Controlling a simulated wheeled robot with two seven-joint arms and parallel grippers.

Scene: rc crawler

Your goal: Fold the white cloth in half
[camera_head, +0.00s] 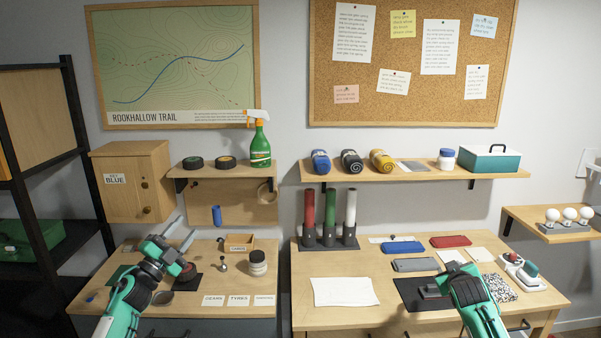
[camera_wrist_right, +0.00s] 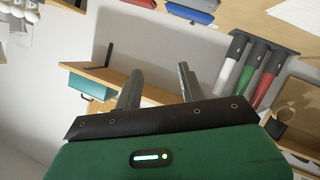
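The white cloth (camera_head: 343,291) lies flat and spread out on the right-hand wooden table, left of a dark mat. Part of a white sheet, likely the cloth, shows in the right wrist view (camera_wrist_right: 298,12). My left gripper (camera_head: 180,232) is open and empty above the left-hand table, away from the cloth. My right gripper (camera_head: 436,288) is over the dark mat, right of the cloth and apart from it. In the right wrist view its two fingers (camera_wrist_right: 158,86) stand apart with nothing between them.
Red, green and white tubes (camera_head: 330,220) stand in a holder behind the cloth. A jar (camera_head: 258,263) stands on the left table. A loaded shelf (camera_head: 420,173) hangs above.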

